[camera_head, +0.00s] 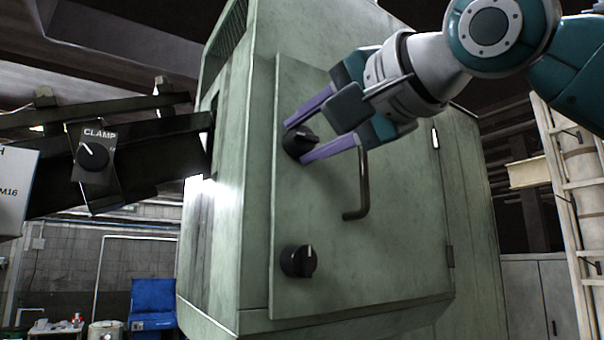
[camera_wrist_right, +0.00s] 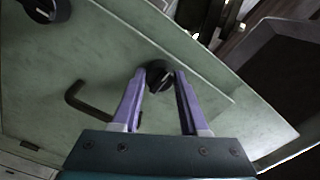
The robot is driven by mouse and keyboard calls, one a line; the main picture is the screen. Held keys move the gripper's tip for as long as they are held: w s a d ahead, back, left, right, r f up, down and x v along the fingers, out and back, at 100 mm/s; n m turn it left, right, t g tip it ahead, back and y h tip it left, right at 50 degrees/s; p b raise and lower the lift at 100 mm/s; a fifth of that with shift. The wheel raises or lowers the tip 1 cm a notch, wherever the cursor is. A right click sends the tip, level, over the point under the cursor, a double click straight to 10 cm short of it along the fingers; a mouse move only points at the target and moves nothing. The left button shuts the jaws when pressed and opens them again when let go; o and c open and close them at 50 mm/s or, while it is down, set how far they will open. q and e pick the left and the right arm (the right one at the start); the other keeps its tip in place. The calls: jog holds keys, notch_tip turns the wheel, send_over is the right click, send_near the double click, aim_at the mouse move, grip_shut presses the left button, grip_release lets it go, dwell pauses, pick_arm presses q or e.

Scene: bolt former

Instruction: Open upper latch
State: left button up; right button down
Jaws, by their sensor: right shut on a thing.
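The upper latch (camera_head: 298,141) is a round black knob near the top left corner of the pale green machine door (camera_head: 385,240). My right gripper (camera_head: 300,138) has its two purple fingers on either side of this knob, shut on it. In the right wrist view the upper latch (camera_wrist_right: 160,76) sits between the fingertips of the right gripper (camera_wrist_right: 160,80). The lower latch (camera_head: 298,261) is a similar black knob lower on the door, and it also shows in the right wrist view (camera_wrist_right: 42,8). The door looks closed. My left gripper is not in view.
A dark bent door handle (camera_head: 363,190) stands out just right of and below the upper latch, close to my right fingers. A dark chute with a CLAMP knob (camera_head: 93,156) juts out at the left. A blue bin (camera_head: 153,302) stands on the floor behind.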

jog(key=shift+f+m, duration=0.1)
jog(key=shift+m, duration=0.6)
jog(key=m, duration=0.9)
jog(key=shift+m, duration=0.3)
jog(key=shift+c, duration=1.2)
grip_release()
jog(key=shift+s+d, duration=0.1)
